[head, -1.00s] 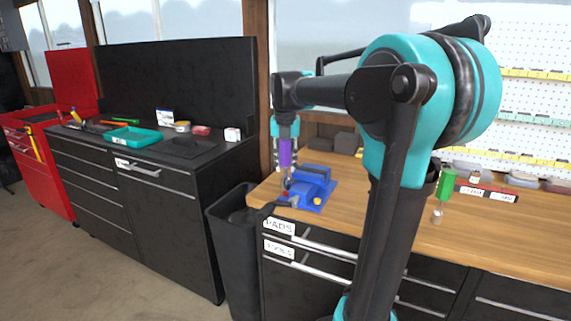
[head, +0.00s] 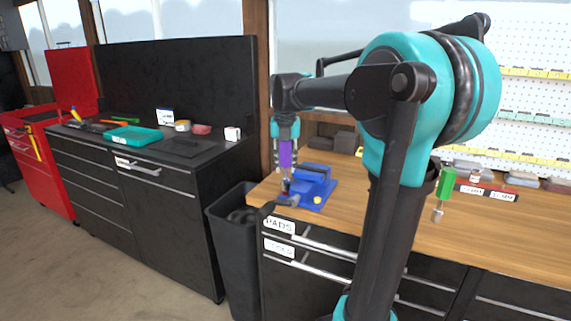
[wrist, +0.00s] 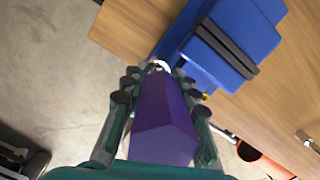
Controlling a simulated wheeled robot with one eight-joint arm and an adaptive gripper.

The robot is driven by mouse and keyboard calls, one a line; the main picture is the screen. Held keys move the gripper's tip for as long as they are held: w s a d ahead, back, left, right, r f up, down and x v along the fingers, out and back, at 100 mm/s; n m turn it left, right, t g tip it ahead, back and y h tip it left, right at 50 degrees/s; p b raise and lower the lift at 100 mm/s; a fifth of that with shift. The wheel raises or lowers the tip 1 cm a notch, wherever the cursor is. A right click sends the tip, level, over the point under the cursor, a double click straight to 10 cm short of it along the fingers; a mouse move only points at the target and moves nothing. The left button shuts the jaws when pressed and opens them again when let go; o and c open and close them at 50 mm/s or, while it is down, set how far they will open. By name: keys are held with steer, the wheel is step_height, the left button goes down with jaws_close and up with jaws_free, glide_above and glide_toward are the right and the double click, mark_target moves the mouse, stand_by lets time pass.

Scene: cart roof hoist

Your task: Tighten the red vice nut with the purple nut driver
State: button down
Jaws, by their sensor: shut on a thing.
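My gripper (head: 287,160) is shut on the purple nut driver (head: 286,153), which points down at the left end of the blue vice (head: 315,188). In the wrist view the purple handle (wrist: 163,128) fills the space between my fingers, and its tip is at the edge of the blue vice (wrist: 225,45). A small red spot, likely the red vice nut (head: 285,188), shows at the driver's lower end in the head view. The driver tip appears to be at the nut, but I cannot tell whether it is seated on it.
The vice sits at the left corner of the wooden workbench (head: 420,212). A black bin (head: 232,240) stands below that corner. A green-handled driver (head: 446,185) is at the right beyond my arm. A black cabinet (head: 150,200) with a teal tray (head: 133,138) stands to the left.

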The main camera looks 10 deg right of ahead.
steer(key=shift+f, duration=0.55)
steer(key=shift+f, duration=0.3)
steer(key=m, duration=0.3)
steer(key=shift+m, duration=0.4)
steer(key=m, duration=0.4)
steer(key=shift+s+d+m+g+h, duration=0.1)
steer(key=shift+m+g+h, duration=0.2)
steer(key=shift+m+h, duration=0.1)
steer(key=m, duration=0.5)
steer(key=shift+s+m+g, duration=0.1)
steer(key=shift+m+g, duration=0.2)
steer(key=shift+m, duration=0.1)
steer(key=m, duration=0.6)
steer(key=shift+s+f+g, duration=0.1)
steer(key=shift+g, duration=0.3)
steer(key=shift+r, duration=3.2)
